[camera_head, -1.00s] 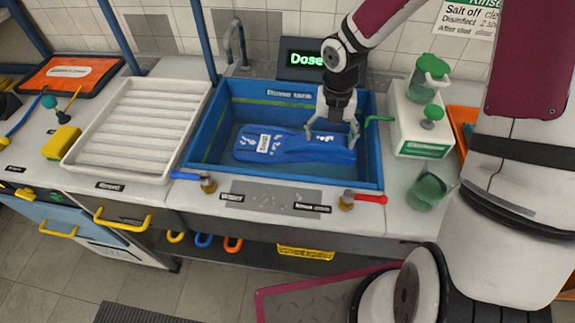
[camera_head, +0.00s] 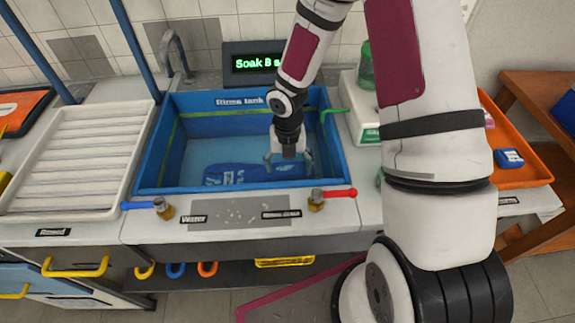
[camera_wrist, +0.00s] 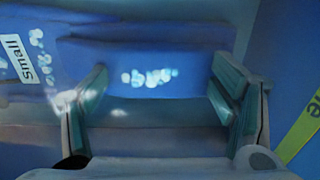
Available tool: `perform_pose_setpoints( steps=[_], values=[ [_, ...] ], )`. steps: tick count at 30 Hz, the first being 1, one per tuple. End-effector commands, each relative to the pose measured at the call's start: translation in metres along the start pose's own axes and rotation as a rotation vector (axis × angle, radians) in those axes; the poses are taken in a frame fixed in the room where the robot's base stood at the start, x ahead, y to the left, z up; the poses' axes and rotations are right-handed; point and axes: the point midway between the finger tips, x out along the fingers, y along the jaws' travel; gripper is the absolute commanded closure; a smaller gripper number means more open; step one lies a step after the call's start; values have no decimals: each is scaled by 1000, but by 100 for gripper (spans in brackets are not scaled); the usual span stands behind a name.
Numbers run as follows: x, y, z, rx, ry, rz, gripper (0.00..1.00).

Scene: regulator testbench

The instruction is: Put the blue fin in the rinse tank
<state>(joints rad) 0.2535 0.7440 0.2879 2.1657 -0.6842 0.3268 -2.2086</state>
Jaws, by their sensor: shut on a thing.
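The blue fin (camera_head: 225,175) is inside the blue rinse tank (camera_head: 147,163), low down and dimmed as if under water. Its white "Small" label and pale marks show in the wrist view, where the fin (camera_wrist: 190,55) spans between the fingers. My gripper (camera_head: 289,163) reaches down into the right part of the tank and is shut on the fin, its fingers apart by the fin's width. In the wrist view my gripper (camera_wrist: 160,105) looks blurred and bluish. The fin's right end is partly hidden by my gripper and the tank's front wall.
A display (camera_head: 256,63) behind the tank reads "Soak 8 s", partly covered by my arm. A white ribbed tray (camera_head: 85,165) stands left. A blue-handled valve (camera_head: 160,208) and a red-handled valve (camera_head: 318,199) stand in front. An orange tray (camera_head: 530,173) is at right.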

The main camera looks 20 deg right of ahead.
Motion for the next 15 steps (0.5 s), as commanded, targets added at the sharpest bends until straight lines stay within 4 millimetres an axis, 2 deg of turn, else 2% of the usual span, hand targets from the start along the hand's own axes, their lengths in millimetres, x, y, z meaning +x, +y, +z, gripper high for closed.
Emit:
perform_pose_setpoints(
  steps=[9, 10, 12, 15],
  values=[
    [2, 0, 1, 0, -2, 1, 82],
    [3, 0, 0, 0, -1, 1, 19],
    [2, 0, 0, 0, -1, 1, 3],
    [2, 0, 0, 0, -1, 1, 1]
  ],
)
